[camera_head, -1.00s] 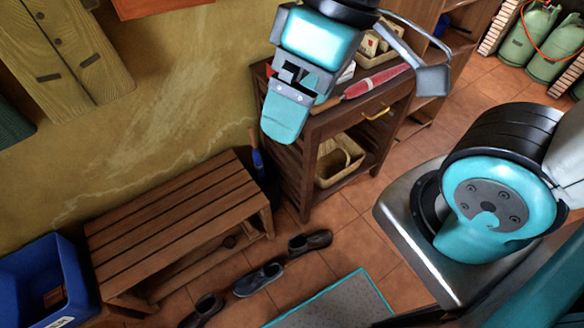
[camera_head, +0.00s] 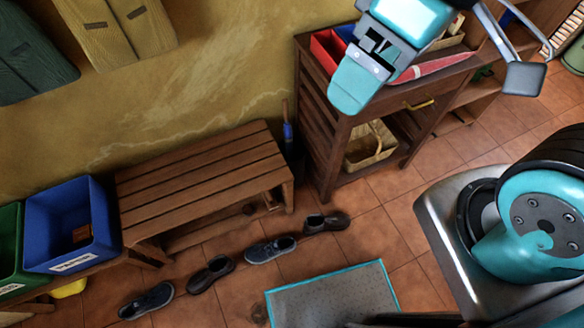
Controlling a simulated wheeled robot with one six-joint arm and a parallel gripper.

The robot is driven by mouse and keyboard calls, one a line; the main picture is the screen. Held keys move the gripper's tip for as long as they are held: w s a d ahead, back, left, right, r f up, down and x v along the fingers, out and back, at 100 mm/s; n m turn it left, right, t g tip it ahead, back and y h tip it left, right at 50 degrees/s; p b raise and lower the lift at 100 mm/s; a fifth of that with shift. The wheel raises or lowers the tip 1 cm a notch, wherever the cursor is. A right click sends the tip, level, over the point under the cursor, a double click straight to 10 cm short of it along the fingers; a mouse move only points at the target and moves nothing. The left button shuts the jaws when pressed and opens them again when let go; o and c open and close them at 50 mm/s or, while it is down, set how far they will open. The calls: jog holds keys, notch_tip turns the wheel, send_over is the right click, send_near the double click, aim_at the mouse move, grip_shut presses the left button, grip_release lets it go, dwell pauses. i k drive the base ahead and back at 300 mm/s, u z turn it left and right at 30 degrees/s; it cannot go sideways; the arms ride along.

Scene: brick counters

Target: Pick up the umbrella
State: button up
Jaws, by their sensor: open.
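What looks like the umbrella (camera_head: 440,66) is a folded red and pink one. It lies on top of the dark wooden cabinet (camera_head: 340,118), along its front edge in the head view. My gripper (camera_head: 372,62) is teal and grey, at the top of the view. It is open, and I see nothing held in it. In the picture it overlaps the umbrella's left end and hides it. I cannot tell how far above the cabinet top it is.
A slatted bench (camera_head: 200,175) stands left of the cabinet. A blue bin (camera_head: 65,215) and a green bin (camera_head: 10,245) are at the far left. Several shoes (camera_head: 270,250) lie on the tiles by a grey mat (camera_head: 335,300). A wicker basket (camera_head: 370,148) sits on the cabinet's lower shelf.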

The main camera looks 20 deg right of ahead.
aim_at(415, 72)
jog(key=k, duration=0.5)
jog(key=z, duration=1.65)
jog(key=i, duration=0.75)
jog(key=u, duration=1.6)
jog(key=i, duration=0.5)
